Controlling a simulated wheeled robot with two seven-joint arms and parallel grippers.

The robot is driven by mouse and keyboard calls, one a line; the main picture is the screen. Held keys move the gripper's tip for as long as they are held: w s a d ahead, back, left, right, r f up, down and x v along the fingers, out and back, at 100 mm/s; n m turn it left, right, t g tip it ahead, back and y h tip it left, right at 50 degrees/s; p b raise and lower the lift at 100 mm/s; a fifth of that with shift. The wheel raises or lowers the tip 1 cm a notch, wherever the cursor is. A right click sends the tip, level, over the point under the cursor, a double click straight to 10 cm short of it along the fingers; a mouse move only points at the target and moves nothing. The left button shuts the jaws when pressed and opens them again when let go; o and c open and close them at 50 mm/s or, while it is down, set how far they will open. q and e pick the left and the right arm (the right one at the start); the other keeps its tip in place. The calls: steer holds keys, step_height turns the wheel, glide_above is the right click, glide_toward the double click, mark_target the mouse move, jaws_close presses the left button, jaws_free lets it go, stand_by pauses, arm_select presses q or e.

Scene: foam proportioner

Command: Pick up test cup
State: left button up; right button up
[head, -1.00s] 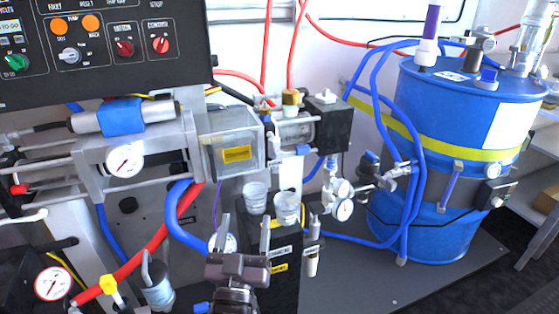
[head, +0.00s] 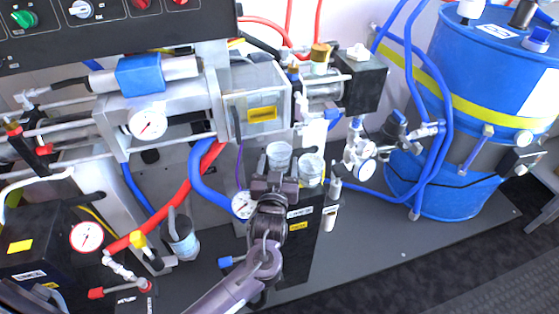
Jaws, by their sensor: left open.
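Two clear test cups stand side by side on top of a black box (head: 297,245) with white and yellow labels. The left cup (head: 279,153) is just beyond my left gripper, and its lower part is hidden by the gripper. The right cup (head: 312,168) is just right of the gripper, with most of its side visible. My left gripper (head: 278,162) is open, with its fingers pointing away from me toward the cups. I cannot tell whether a finger touches a cup. My right gripper is not in view.
A pump assembly with a clear cover (head: 262,92) sits behind and above the cups. A small gauge (head: 243,204) and blue hose (head: 205,190) are close to the left. Valves and gauges (head: 366,160) stand to the right, before a blue drum (head: 487,70). The dark base plate (head: 385,245) has free room front right.

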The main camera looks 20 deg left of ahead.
arm_select(q)
steer(key=shift+w, duration=0.2)
steer(key=c, duration=0.8)
steer(key=shift+o, duration=0.2)
steer(key=shift+s+r, duration=0.1)
steer(key=shift+r, duration=0.05)
